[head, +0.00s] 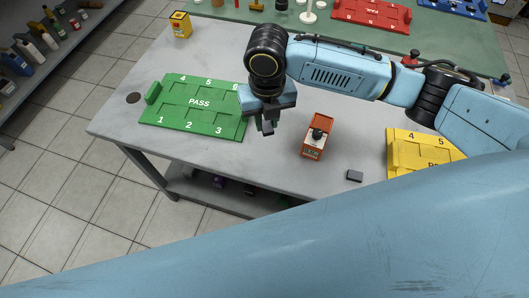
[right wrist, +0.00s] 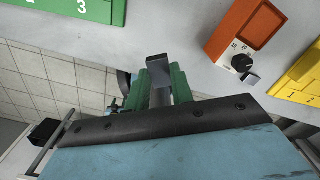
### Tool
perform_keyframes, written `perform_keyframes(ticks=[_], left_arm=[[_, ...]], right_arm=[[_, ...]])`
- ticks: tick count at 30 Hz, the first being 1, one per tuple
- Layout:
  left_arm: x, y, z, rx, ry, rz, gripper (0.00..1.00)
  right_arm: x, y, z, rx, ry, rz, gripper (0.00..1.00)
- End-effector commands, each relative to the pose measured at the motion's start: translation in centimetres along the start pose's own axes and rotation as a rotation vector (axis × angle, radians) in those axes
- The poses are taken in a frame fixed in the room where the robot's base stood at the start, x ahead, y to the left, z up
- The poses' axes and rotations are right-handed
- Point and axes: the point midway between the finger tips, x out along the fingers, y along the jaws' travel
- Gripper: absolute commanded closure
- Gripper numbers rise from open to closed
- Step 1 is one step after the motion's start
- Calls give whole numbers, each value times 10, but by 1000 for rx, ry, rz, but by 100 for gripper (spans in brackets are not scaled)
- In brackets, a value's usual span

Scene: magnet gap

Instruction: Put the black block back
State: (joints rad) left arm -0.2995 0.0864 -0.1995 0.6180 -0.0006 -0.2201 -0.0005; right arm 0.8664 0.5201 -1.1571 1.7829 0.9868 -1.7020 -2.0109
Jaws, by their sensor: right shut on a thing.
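My right gripper (head: 266,124) is above the grey table, between the green PASS tray (head: 243,137) and the orange device (head: 318,126). It is shut on a small dark grey block; in the right wrist view the held block (right wrist: 158,68) sticks out between the fingers. In the head view the fingers mostly hide it. Another dark block (head: 354,176) lies loose on the table near the front edge, right of the device; it also shows in the right wrist view (right wrist: 250,79). I cannot tell which of the two is the black block. My left gripper is not in view.
A yellow numbered tray (head: 398,145) lies at the right. A yellow container (head: 180,24) stands at the back left. A red FAIL tray (head: 392,29) and a blue tray (head: 466,9) lie on the green surface behind. The table has a round dark hole (head: 133,98).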

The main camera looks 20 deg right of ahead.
Motion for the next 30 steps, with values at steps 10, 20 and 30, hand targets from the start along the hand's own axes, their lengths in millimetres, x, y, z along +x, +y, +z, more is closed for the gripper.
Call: perform_keyframes(ticks=[10,20,30], left_arm=[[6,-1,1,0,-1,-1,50],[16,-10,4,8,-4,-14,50],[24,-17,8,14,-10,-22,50]], right_arm=[[22,6,-3,-229,1,1,97],[75,6,-3,-228,0,0,97],[111,6,-3,-227,-1,0,97]])
